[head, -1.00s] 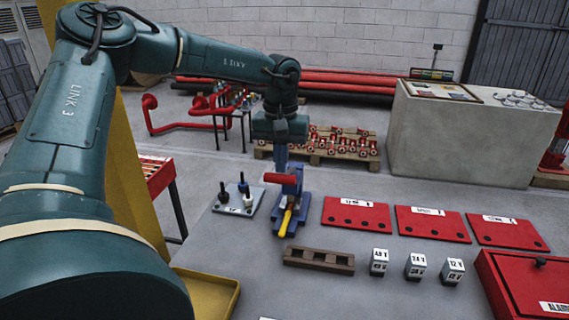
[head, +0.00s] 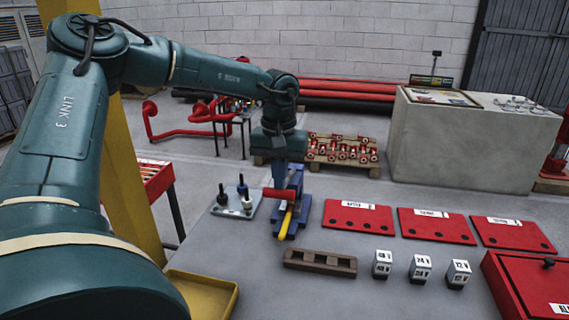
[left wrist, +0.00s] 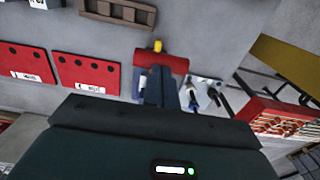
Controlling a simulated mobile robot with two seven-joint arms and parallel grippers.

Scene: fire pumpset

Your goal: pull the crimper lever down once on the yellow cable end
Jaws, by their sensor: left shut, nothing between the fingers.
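The blue crimper (head: 300,212) stands on the grey table, with its red lever (head: 279,193) crosswise at its front. The lever also shows in the left wrist view (left wrist: 165,63). The yellow cable end (head: 284,226) sticks out of the crimper below the lever, and its tip shows past the lever in the left wrist view (left wrist: 157,46). My left gripper (head: 288,180) points down, shut and empty, right over the lever. I cannot tell whether the fingers touch it. My right gripper is in neither view.
A brown slotted block (head: 318,263) lies in front. Red labelled plates (head: 358,217) and small white voltage blocks (head: 382,264) are to the right. A red box (head: 530,285) is at the right front.

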